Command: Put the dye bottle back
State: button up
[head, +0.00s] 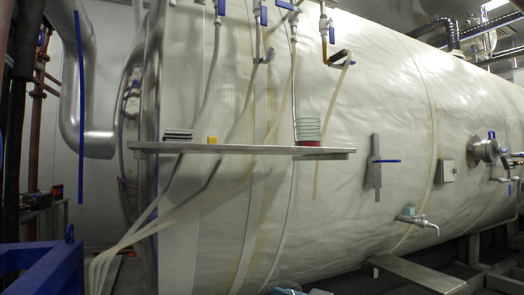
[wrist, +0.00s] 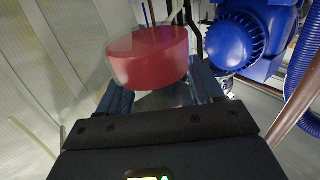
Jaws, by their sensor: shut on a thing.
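A short, wide red cylinder, which looks like the dye bottle (wrist: 148,57), is in the wrist view. It sits between the two dark blue fingers of my gripper (wrist: 160,85), which are shut on it. My gripper and this red thing do not show in the head view. A narrow metal shelf (head: 240,149) runs along the front of the pale insulated tank in the head view.
On the shelf are a dark and white stack (head: 178,134) at the left, a small yellow block (head: 212,140), and greenish clear ware (head: 308,128) above a red part at the right. Pale hoses hang around the shelf. A blue motor (wrist: 235,40) shows in the wrist view.

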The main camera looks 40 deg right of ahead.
jog(key=a+f+m+h, duration=0.1)
jog(key=a+f, duration=0.3)
jog(key=f, duration=0.5)
jog(key=a+f+m+h, duration=0.1)
jog(key=a+f, duration=0.3)
jog(key=f, duration=0.5)
jog(key=a+f+m+h, duration=0.1)
jog(key=a+f+h, duration=0.2)
jog(key=f, duration=0.7)
jog(key=shift+s+a+t, duration=0.25)
jog(key=shift+a+t, duration=0.15)
jog(key=shift+a, duration=0.35)
